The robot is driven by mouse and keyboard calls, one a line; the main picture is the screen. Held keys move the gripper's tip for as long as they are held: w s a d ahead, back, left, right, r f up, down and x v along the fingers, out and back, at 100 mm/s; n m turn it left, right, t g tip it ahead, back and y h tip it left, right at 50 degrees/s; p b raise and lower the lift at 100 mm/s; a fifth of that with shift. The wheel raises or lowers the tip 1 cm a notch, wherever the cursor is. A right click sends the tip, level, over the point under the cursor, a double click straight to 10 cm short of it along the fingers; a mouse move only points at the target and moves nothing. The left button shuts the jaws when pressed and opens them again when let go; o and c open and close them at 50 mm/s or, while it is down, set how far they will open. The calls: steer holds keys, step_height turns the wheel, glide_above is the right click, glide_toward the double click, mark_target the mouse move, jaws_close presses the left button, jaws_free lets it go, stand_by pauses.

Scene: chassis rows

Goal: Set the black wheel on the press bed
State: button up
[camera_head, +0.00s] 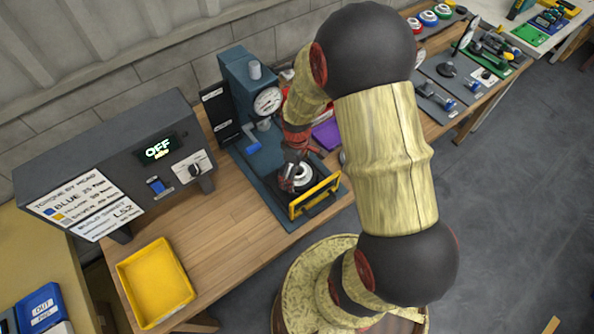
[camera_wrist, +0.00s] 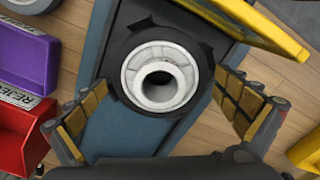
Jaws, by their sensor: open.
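The black wheel (camera_wrist: 160,77), with a pale hub and a central hole, lies flat on the blue-grey press bed (camera_wrist: 118,128) in the wrist view. In the head view the wheel (camera_head: 300,178) is on the press bed (camera_head: 262,183), partly hidden by my gripper. My gripper (camera_wrist: 165,108) is open, with its fingers apart on either side of the wheel and no clear contact. In the head view my gripper (camera_head: 293,172) is right over the wheel. Whether the wheel is fully seated cannot be told.
The press (camera_head: 243,85) with its dial stands behind the bed. A yellow-framed guard (camera_head: 316,196) stands at the bed's front edge. A purple bin (camera_wrist: 22,45) and a red bin (camera_wrist: 20,125) are beside the bed. A yellow tray (camera_head: 154,282) and a grey control box (camera_head: 110,140) are left.

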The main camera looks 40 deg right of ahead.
step_height(320, 180, up, 12)
stand_by(0.6)
stand_by(0.5)
steer(key=s+a+r+m+t+b, duration=0.1)
steer(key=s+a+r+m+t, duration=0.1)
steer(key=s+a+r, duration=0.2)
steer(key=s+a+r+m+t, duration=0.1)
steer(key=s+a+r, duration=0.3)
steer(key=r, duration=0.5)
steer(key=s+a+r+m+t+b, duration=0.1)
steer(key=s+a+r+m+t, duration=0.1)
steer(key=r, duration=0.4)
steer(key=shift+s+a+r+m+t+b, duration=0.3)
steer(key=shift+s+a+m, duration=0.2)
steer(key=shift+s+a, duration=0.55)
